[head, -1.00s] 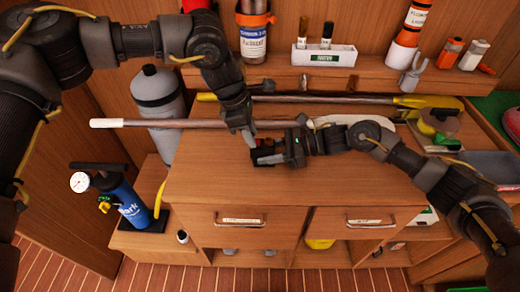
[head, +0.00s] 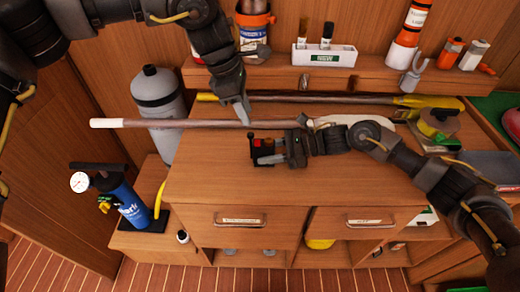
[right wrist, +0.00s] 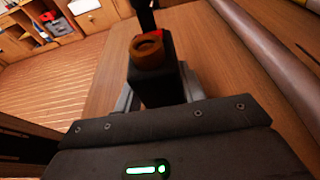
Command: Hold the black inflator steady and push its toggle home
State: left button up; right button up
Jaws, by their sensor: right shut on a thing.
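The black inflator (head: 254,156), a small dark block with a red part, is above the cabinet top. My right gripper (head: 268,152) comes from the right and is shut on it. In the right wrist view the inflator (right wrist: 158,88) sits between the grey fingers, with an orange-brown ring (right wrist: 147,50) on it, red behind, and a dark upright piece (right wrist: 145,15) that may be the toggle. I cannot tell how far in the toggle sits. My left gripper (head: 245,117) points down, above and slightly left of the inflator, apart from it. Its fingertips look together and empty.
A long pole (head: 185,123) with a white end lies across the cabinet top behind the inflator, just under my left gripper. A yellow-ended pole (head: 340,99) lies farther back. A white holder (head: 324,56) stands on the shelf. The front of the cabinet top (head: 220,185) is clear.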

pick_arm(q)
jog(key=v, duration=0.8)
pick_arm(e)
jog(key=o, duration=1)
jog(key=shift+c, duration=0.2)
pick_arm(q)
jog(key=shift+f, duration=0.1)
pick_arm(e)
jog(key=v, duration=1.2)
